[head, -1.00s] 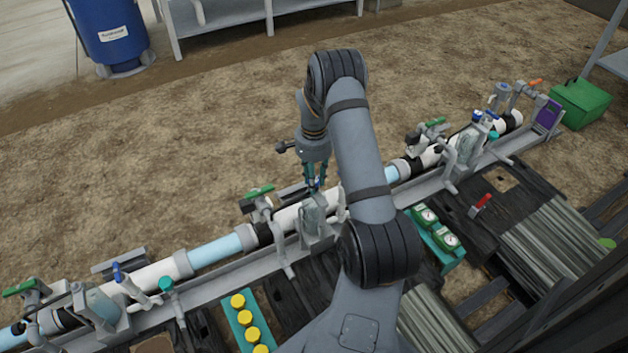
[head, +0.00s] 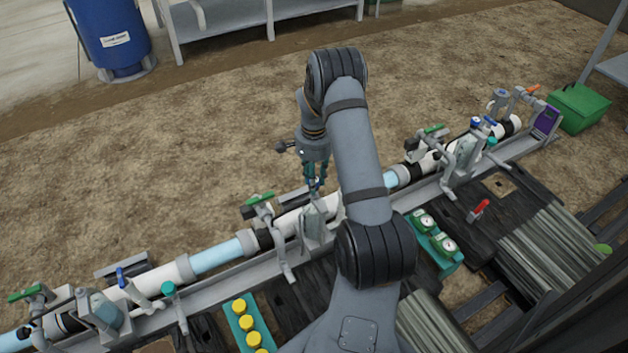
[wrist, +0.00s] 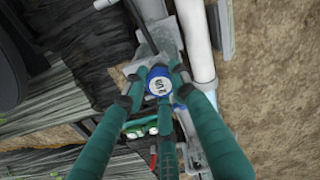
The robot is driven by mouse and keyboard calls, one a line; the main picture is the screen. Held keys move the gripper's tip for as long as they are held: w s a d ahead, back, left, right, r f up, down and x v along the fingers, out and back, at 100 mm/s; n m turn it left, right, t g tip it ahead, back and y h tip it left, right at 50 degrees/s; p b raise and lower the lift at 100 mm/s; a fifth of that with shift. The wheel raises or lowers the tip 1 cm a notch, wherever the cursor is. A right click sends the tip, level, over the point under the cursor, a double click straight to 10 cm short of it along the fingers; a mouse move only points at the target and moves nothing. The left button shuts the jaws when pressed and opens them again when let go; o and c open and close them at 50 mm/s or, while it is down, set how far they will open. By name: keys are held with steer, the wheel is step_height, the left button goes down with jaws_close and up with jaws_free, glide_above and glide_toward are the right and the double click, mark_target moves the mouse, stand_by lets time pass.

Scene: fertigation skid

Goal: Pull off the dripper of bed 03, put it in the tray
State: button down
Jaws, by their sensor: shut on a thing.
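In the wrist view, the green fingers of my gripper (wrist: 158,90) close around a small round blue part with a white-marked top (wrist: 159,85), which looks like the dripper. The mark is too small to read. In the head view my gripper (head: 314,186) points down at the middle assembly on the pipe, just above a grey-white bracket (head: 316,222). I cannot tell whether the blue part is still seated or free. A teal tray with yellow caps (head: 233,318) lies front left of the pipe. Another teal tray (head: 447,262) holds green gauges. Bed labels are not readable.
The white and light-blue pipe (head: 215,257) runs diagonally along a grey rail, with valves and a red-handled part (head: 479,210) near it. Dark boards lie in front. A green box (head: 580,108) stands at the far right. Bare soil behind the pipe is clear.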

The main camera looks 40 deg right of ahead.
step_height(320, 180, up, 6)
steer(key=p, duration=0.4)
steer(key=shift+p, duration=0.4)
